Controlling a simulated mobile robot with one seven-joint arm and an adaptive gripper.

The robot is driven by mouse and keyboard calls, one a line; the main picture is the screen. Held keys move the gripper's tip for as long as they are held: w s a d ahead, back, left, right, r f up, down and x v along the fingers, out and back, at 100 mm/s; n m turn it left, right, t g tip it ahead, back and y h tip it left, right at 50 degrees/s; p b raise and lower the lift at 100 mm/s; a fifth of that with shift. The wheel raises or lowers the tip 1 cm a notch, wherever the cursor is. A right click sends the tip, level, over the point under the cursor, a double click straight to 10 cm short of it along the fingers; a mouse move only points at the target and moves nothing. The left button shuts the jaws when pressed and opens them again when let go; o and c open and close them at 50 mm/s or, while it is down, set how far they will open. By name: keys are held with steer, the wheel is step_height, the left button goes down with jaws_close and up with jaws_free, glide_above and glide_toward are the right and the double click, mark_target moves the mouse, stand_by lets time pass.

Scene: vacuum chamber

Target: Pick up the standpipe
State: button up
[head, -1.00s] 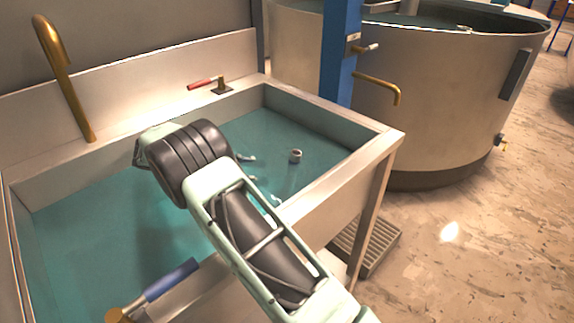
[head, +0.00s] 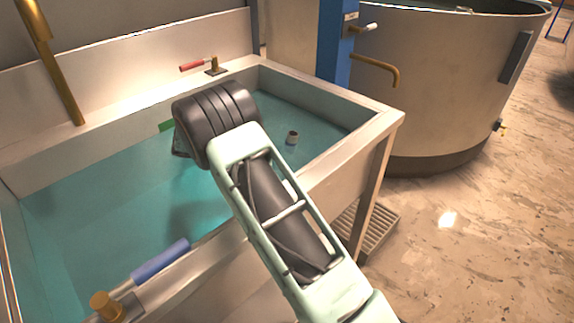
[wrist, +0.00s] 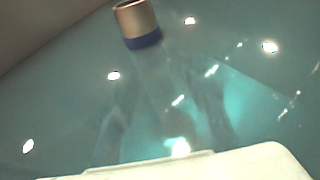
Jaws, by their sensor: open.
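In the wrist view the standpipe (wrist: 138,22) has a copper-coloured rim with a blue band, at the top of the picture. Below the band its body is faint through the water. My gripper (wrist: 165,115) shows as two dim, spread finger shapes in the wrist view, apart from the rim and with nothing clearly between them. In the head view my arm hides the fingers.
The sink (head: 345,150) has raised metal rims all round. A red-handled valve (head: 198,66) and a brass spout (head: 55,70) stand along its back. A blue-handled valve (head: 160,261) is on the front rim. A large round tank (head: 440,90) and blue post (head: 336,45) stand right.

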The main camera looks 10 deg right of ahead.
steer(key=shift+d, duration=0.1)
steer(key=shift+c, duration=0.6)
jaws_close()
steer(key=shift+r, duration=0.1)
